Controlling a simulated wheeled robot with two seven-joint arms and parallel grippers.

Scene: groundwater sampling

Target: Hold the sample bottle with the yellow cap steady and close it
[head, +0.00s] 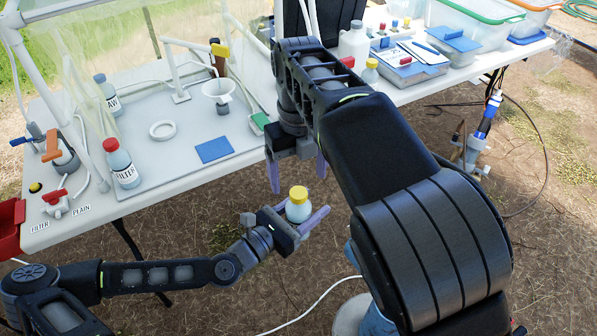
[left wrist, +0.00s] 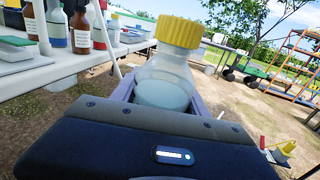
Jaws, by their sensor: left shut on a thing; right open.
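The sample bottle (head: 298,210) with its yellow cap (head: 298,193) is held in my left gripper (head: 303,217), in front of the table and above the ground. In the left wrist view the clear bottle (left wrist: 165,82) stands roughly upright between the fingers, with pale liquid inside and the yellow cap (left wrist: 180,32) on its neck. How tightly the cap sits cannot be told. My right gripper (head: 297,172) is open and empty, pointing down just above and behind the cap, its fingers spread on either side. It does not touch the cap as far as I can see.
The white table (head: 150,195) behind holds a FILTER bottle (head: 121,165) with a red cap, a RAW bottle (head: 107,95), a white ring (head: 162,130), a blue pad (head: 214,150) and a funnel (head: 218,90). A white hose lies on the ground below. Space around the held bottle is free.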

